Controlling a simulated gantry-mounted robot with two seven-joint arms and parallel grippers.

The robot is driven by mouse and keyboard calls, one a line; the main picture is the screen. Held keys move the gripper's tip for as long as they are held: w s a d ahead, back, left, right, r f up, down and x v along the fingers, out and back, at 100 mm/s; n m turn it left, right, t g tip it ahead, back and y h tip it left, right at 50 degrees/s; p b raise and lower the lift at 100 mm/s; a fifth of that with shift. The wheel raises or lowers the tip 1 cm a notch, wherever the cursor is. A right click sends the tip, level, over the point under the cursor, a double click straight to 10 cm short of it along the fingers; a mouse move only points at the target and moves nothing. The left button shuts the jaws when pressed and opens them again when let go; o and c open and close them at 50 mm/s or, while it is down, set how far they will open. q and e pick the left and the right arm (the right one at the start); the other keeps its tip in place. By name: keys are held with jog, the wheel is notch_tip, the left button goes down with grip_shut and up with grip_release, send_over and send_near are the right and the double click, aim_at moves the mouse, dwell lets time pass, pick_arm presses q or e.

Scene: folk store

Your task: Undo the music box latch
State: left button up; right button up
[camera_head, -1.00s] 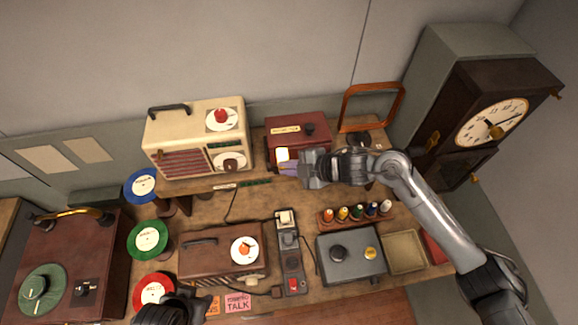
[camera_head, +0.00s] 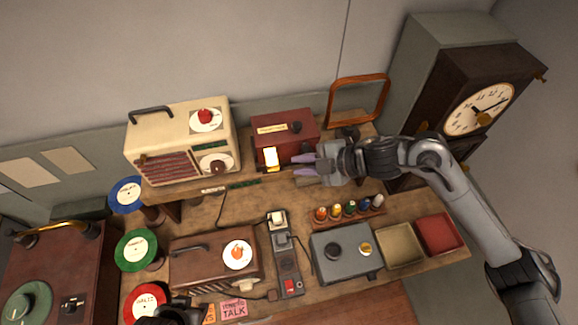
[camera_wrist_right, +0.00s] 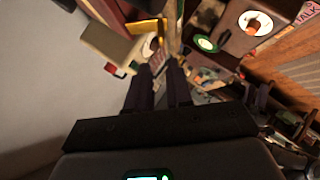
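My right gripper (camera_head: 304,165) is just right of this plate, in front of the box. Its two purple fingers are apart with nothing between them. They also show as dark fingers in the right wrist view (camera_wrist_right: 159,72). My left gripper (camera_head: 172,310) is a dark shape cut by the bottom edge, its fingers unclear.
A cream radio (camera_head: 150,133) stands left of the red box and an orange-brown frame (camera_head: 331,103) to its right. A row of small coloured bottles (camera_head: 350,207), a grey box (camera_head: 335,262) and a brown radio (camera_head: 200,272) stand in front. A clock (camera_head: 447,90) is at right.

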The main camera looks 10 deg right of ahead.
jog(key=shift+v, duration=1.3)
jog(key=shift+o, duration=0.2)
jog(key=shift+a, duration=0.1)
